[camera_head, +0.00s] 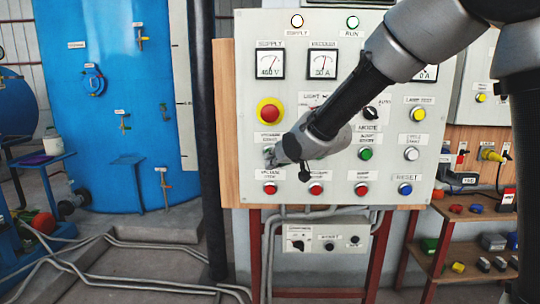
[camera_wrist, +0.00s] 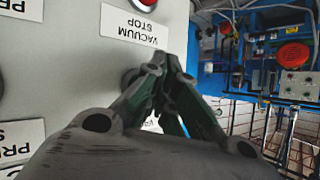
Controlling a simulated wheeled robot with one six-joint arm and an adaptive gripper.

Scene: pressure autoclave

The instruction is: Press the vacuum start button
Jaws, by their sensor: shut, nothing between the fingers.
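The grey control panel (camera_head: 330,215) carries rows of labelled push buttons. The vacuum start label (camera_head: 268,138) is at the lower left of the panel, and my gripper (camera_head: 274,157) is just below it. Its fingers are shut and empty, with their tips at the button position under that label. The vacuum start button is mostly hidden behind the tips; I cannot tell whether they touch it. In the wrist view my fingertips (camera_wrist: 165,70) stand close to the panel face, beside the upside-down vacuum stop label (camera_wrist: 135,27). The red vacuum stop button (camera_head: 269,188) is directly below.
A large red emergency-style button (camera_head: 270,111) on a yellow ring is above my gripper. Another red button (camera_head: 316,188) is at the lower right of the tips. A blue tank (camera_head: 110,100) stands left, and a shelf (camera_head: 455,222) with small parts stands right.

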